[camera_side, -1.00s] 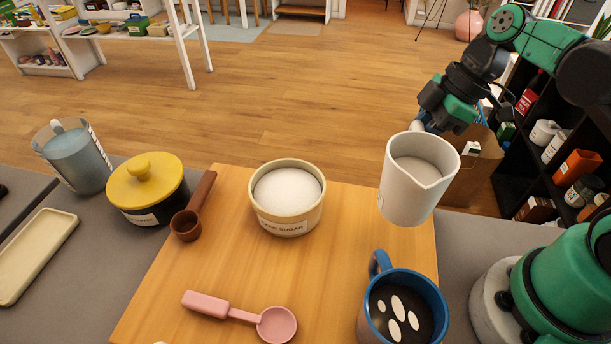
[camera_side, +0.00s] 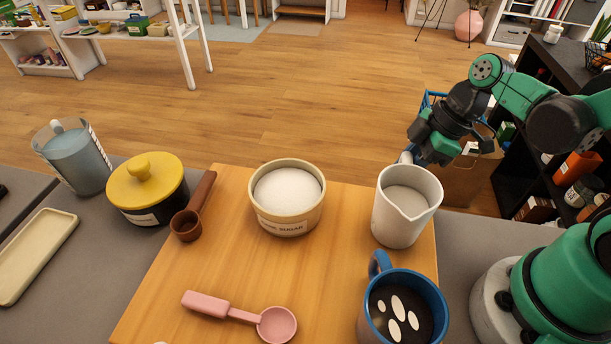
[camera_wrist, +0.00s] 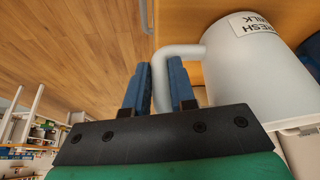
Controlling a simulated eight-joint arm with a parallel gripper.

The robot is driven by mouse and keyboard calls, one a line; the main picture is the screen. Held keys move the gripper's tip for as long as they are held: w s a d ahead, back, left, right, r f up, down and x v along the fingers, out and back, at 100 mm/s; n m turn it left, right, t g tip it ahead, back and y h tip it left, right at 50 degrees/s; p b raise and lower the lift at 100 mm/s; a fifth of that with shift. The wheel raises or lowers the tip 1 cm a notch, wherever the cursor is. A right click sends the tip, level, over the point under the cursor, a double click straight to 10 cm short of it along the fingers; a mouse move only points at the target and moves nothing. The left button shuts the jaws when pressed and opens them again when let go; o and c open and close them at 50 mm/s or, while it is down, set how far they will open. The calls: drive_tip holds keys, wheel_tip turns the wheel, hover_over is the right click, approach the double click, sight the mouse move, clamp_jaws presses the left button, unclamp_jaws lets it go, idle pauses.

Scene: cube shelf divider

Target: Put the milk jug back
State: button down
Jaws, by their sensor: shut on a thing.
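The milk jug (camera_side: 398,222) is white with a spout and pale milk inside. It is upright at the right back edge of the wooden board (camera_side: 336,240), behind the blue mug (camera_side: 386,322). Whether its base touches the board is hard to tell. My gripper (camera_side: 410,156) is behind the jug, shut on its handle. In the wrist view the blue fingers of my gripper (camera_wrist: 160,88) are on both sides of the jug's handle (camera_wrist: 178,52), and the jug (camera_wrist: 258,70) shows a "FRESH MILK" label.
A sugar bowl (camera_side: 288,222) stands left of the jug on the board. A pink scoop (camera_side: 212,306) lies in front and a brown scoop (camera_side: 190,218) at the left edge. A yellow-lidded pot (camera_side: 146,182) and blue pitcher (camera_side: 76,160) stand further left. A dark shelf (camera_side: 484,196) is at right.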

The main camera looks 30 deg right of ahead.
drive_tip(key=shift+f, duration=0.15)
drive_tip(key=c, duration=0.7)
unclamp_jaws()
drive_tip(key=v, duration=1.2)
drive_tip(key=w+a+f+m+t+h, duration=0.1)
drive_tip(key=m, duration=0.2)
drive_tip(key=w+a+f+m+t+h, duration=0.1)
drive_tip(key=m+t, duration=0.1)
drive_tip(key=m, duration=0.2)
drive_tip(key=w+a+f+m+t+h, duration=0.1)
drive_tip(key=w+m, duration=0.1)
drive_tip(key=m, duration=0.2)
drive_tip(key=shift+a+t+h, duration=0.25)
drive_tip(key=shift+t+h, duration=0.05)
drive_tip(key=shift+h, duration=0.1)
